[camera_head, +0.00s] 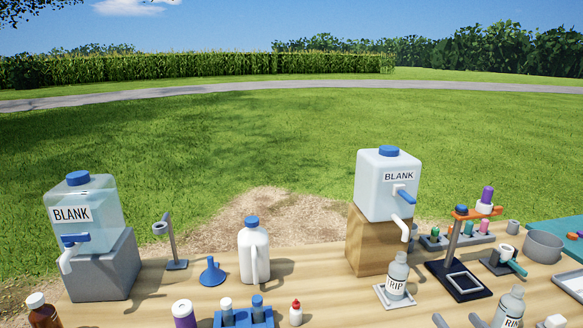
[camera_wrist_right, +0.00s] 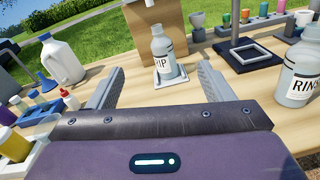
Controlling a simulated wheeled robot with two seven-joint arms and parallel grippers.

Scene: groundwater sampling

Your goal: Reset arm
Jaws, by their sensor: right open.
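My right gripper (camera_head: 458,320) shows at the bottom edge of the head view, only its two grey fingertips in frame. In the right wrist view the gripper (camera_wrist_right: 162,72) is open, with nothing between its fingers. A grey bottle with a label reading "RIP" (camera_head: 397,280) stands upright on a small white pad (camera_head: 386,301), beyond the fingertips. The bottle (camera_wrist_right: 161,52) shows between the fingers in the wrist view, but farther away and apart from them. A "RIN..." bottle (camera_head: 510,308) stands to the right of the gripper. My left gripper is not in view.
Two BLANK containers (camera_head: 96,205) (camera_head: 389,178) stand on blocks. A white jug (camera_head: 253,252), a blue funnel (camera_head: 212,272), a blue rack (camera_head: 245,318) and a small red-capped bottle (camera_head: 296,314) are left. A dark stand (camera_head: 459,284) and grey bowl (camera_head: 543,247) are right. Bare tabletop (camera_head: 335,300) lies mid-front.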

